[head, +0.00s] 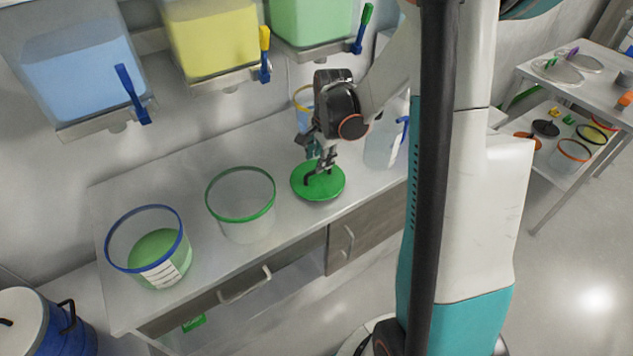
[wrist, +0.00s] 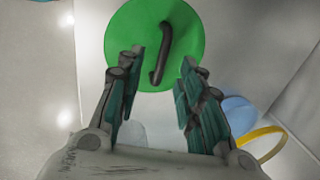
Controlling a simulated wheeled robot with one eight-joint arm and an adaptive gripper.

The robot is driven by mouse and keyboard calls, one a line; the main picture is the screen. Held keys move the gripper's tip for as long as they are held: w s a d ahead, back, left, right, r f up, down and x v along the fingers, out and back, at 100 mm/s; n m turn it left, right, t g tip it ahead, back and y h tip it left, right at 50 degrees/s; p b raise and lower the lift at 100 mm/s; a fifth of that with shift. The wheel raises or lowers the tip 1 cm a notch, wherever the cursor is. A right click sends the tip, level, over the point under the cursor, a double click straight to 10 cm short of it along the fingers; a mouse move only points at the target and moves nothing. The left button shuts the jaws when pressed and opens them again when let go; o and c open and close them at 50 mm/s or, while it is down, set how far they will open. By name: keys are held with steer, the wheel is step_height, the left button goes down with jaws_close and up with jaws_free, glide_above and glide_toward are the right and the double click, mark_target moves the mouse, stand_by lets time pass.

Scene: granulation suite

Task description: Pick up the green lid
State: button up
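The green lid (head: 318,186) is a round disc with a dark bar handle, lying on the counter to the right of the green-rimmed bucket in the head view. In the wrist view the green lid (wrist: 140,30) is at the top centre, with its dark handle (wrist: 161,55) running lengthwise between the fingers. My gripper (head: 322,164) is just above the lid in the head view. In the wrist view my gripper (wrist: 163,75) has its fingers spread, with a gap on both sides of the handle. Whether the fingertips are level with the handle is hard to tell.
On the counter (head: 120,210) stand an empty green-rimmed bucket (head: 243,226) and a blue-rimmed bucket (head: 164,272) with green contents. A yellow-rimmed bucket (head: 302,97) stands behind my gripper. A spray bottle (head: 381,150) is to its right. Hoppers hang above. A side table (head: 600,80) holds more lids.

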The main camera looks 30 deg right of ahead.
mark_target(318, 175)
steer(key=f+b, duration=0.1)
steer(key=f, duration=0.1)
steer(key=w+f+b, duration=0.1)
steer(key=f, duration=0.2)
steer(key=w+f+b, duration=0.1)
steer(key=f, duration=0.1)
steer(key=shift+d+f, duration=0.2)
steer(key=shift+f, duration=0.05)
jaws_close()
